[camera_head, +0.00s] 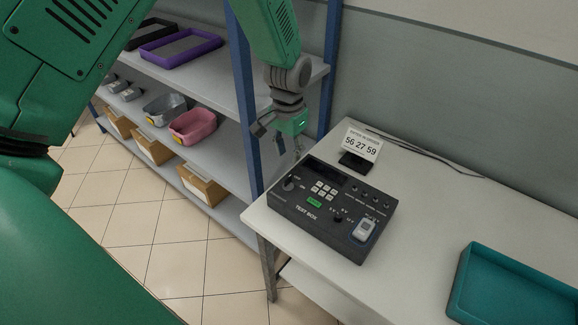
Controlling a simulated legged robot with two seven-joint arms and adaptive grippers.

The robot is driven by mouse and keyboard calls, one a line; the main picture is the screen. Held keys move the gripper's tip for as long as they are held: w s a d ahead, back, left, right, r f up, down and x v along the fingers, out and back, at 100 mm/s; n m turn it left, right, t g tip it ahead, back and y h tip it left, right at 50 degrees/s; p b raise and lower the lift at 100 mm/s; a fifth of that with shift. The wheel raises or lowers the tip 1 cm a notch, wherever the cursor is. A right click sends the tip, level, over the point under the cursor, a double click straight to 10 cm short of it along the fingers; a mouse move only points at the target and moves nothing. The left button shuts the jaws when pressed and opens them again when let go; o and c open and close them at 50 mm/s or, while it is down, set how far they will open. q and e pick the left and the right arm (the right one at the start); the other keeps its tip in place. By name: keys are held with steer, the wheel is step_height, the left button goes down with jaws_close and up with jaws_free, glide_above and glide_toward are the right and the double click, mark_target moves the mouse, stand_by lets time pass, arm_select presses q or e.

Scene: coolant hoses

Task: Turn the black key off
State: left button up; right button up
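A black test box (318,222) lies on the white table, with buttons, a small green part and a dark screen on its top face. A dark round control (290,184) sits near its left corner with small lettering beside it; it looks like the key switch, but its turn is too small to read. My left gripper (290,152) comes down from the top, just above and behind that left corner, apart from the control as far as I can tell. Its fingers are small and dim, so their opening is unclear. My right gripper is out of view.
A white number card (362,143) on a black stand is behind the box. A black knob (338,216) and a white-and-grey switch (365,229) are on the box. A teal tray (515,290) lies at right. A blue-posted shelf (246,100) with bins stands left of the table.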

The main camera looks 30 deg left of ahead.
arm_select(q)
step_height(320, 180, up, 2)
steer(key=shift+r, duration=0.25)
stand_by(0.4)
steer(key=s+d+f+b, duration=0.2)
steer(key=s+f+b, duration=0.3)
steer(key=s+f, duration=1.3)
steer(key=s+d+f+b, duration=0.1)
steer(key=s+f+b, duration=0.1)
steer(key=s+f, duration=0.5)
steer(key=s, duration=0.5)
steer(key=shift+s+d+f+t+b, duration=0.2)
steer(key=shift+d+t+b, duration=0.1)
steer(key=shift+d+b, duration=0.1)
